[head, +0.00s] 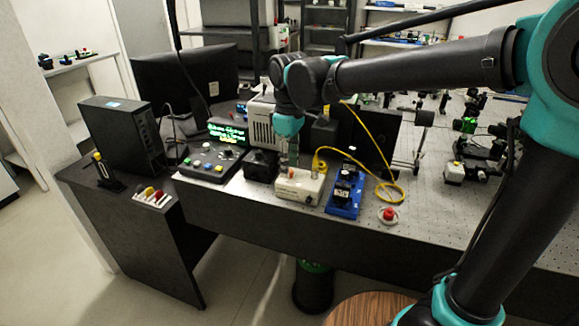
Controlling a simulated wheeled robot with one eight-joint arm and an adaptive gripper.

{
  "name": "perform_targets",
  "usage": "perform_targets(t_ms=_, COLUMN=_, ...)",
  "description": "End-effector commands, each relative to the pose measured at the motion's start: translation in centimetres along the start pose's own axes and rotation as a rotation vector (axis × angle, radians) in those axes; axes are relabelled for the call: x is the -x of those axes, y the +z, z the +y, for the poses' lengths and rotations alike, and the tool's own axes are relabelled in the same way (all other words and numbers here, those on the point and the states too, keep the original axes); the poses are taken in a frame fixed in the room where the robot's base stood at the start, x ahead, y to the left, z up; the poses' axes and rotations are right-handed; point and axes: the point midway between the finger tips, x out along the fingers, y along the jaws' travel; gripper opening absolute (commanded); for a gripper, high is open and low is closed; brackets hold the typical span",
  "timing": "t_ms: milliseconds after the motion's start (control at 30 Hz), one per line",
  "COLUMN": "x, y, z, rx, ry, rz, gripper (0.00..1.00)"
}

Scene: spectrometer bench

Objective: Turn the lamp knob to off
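My gripper (293,158) is at the end of the teal and dark grey arm and points down at the bench. It is above or just behind a small cream-white box (310,191) that has an orange-red spot on top. The fingers are too small and dark to show whether they are open or shut, or whether they touch the box. No knob can be clearly picked out as the lamp knob. A beige vented housing (262,129) stands behind, partly hidden by the arm. A dark control panel (207,167) with small knobs and coloured buttons lies to the left.
A green-lit display (228,132) stands behind the panel. A yellow cable (369,146) loops near the box. A blue-based device (344,196) and a red button (388,214) sit to the right. Optics parts stand on the perforated bench (430,210). A wooden round top (365,312) is in front.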

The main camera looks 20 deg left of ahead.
Motion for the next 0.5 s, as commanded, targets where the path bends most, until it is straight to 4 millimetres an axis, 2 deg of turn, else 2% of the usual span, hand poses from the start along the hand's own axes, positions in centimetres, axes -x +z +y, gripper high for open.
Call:
perform_targets(t_ms=133, x=-0.97, y=0.03, z=-0.02, rx=0.0, ry=0.0, rz=0.0, gripper=0.39)
perform_targets(t_ms=433, x=-1.17, y=0.03, z=-0.02, rx=0.0, ry=0.0, rz=0.0, gripper=0.39)
perform_targets(t_ms=500, x=-1.16, y=0.03, z=-0.02, rx=0.0, ry=0.0, rz=0.0, gripper=0.32)
